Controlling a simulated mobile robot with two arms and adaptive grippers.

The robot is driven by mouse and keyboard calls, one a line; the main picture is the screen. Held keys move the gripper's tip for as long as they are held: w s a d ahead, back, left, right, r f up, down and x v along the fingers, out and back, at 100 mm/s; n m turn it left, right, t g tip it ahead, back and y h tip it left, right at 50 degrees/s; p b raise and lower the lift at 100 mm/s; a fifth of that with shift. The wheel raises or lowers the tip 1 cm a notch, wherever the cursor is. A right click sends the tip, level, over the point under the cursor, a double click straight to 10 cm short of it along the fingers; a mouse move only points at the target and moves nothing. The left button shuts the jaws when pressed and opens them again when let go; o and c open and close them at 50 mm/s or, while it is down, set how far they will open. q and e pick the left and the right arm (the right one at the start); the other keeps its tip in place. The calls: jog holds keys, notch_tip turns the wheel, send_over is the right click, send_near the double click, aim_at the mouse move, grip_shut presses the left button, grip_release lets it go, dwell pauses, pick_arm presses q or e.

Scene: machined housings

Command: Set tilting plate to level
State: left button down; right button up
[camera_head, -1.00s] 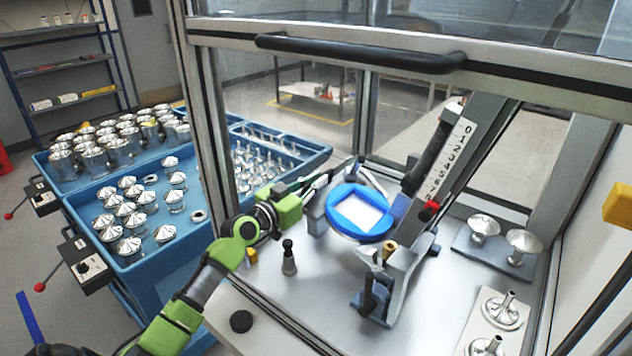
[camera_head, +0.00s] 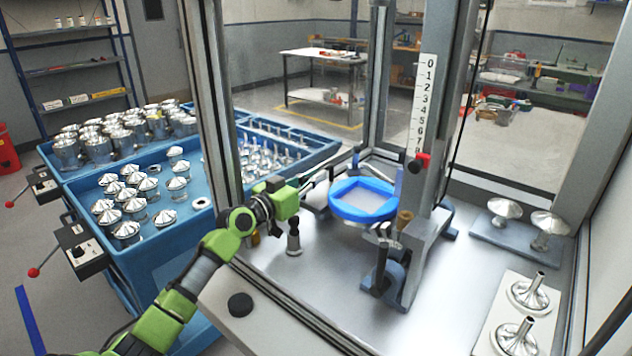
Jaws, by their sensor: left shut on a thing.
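The tilting plate is a blue ring (camera_head: 347,209) with a pale square opening, on a grey stand (camera_head: 424,240) inside the enclosure. It looks about level. My right gripper is not in view.
A small dark-topped peg (camera_head: 293,238) stands left of the plate. Enclosure posts (camera_head: 212,100) frame the space. Blue trays (camera_head: 150,255) of metal parts are outside at left.

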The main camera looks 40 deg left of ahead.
pick_arm(q)
jog(key=shift+f, duration=0.4)
jog(key=c, duration=2.1)
grip_release()
jog(key=shift+c, duration=0.2)
jog(key=shift+a, duration=0.15)
jog(key=shift+r, duration=0.1)
jog(key=s, duration=1.2)
jog(key=shift+a, duration=0.45)
jog(key=shift+r, duration=0.1)
